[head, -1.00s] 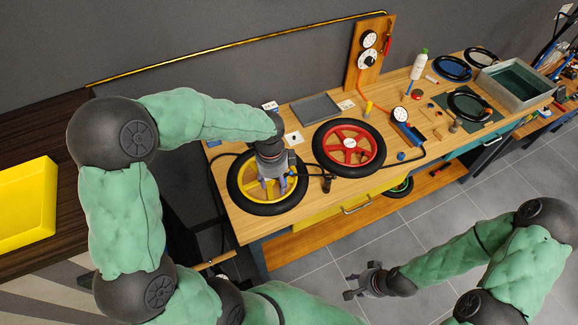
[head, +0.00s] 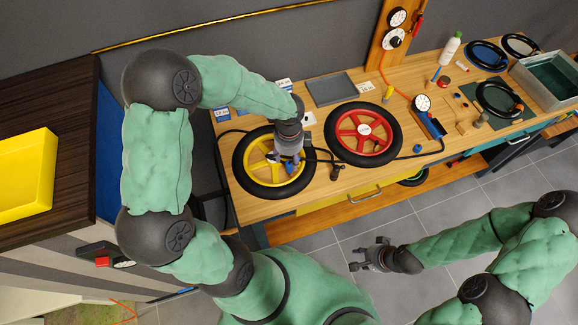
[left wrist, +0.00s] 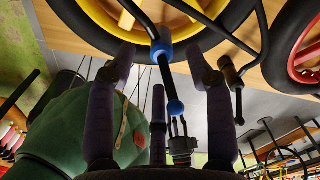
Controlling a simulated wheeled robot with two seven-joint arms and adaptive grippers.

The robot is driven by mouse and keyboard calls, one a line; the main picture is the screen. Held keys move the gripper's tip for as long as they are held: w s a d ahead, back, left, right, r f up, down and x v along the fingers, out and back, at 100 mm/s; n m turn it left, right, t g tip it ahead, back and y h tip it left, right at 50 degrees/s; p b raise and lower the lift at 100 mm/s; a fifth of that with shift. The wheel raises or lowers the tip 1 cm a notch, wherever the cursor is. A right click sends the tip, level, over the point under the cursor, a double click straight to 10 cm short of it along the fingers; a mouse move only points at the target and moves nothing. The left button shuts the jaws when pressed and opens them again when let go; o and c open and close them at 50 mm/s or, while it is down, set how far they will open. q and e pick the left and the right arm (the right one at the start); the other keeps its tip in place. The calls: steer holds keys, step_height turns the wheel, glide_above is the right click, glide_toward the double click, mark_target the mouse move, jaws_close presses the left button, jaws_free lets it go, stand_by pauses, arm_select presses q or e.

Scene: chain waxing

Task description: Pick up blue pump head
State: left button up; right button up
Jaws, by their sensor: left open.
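The blue pump head (left wrist: 161,47) shows in the left wrist view, between my left gripper's fingertips and apart from both. A black rod runs from it to a blue ball (left wrist: 176,107). In the head view a small blue part (head: 290,169) shows by the yellow-spoked wheel, just below my fingers. My left gripper (head: 287,159) points down over that wheel's right side, open and empty; its two fingers (left wrist: 160,62) are spread in the left wrist view. My right gripper (head: 364,257) has its fingers apart, empty, over the floor in front of the bench.
The yellow-spoked wheel (head: 246,181) and red-spoked wheel (head: 391,126) lie on the wooden bench. A black hose with a dark fitting (head: 336,172) lies between them.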

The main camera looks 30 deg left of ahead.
mark_target(289, 162)
arm_select(q)
step_height(289, 162, down, 3)
steer(key=shift+w+f, duration=0.1)
steer(key=shift+f, duration=0.05)
jaws_close()
stand_by(0.4)
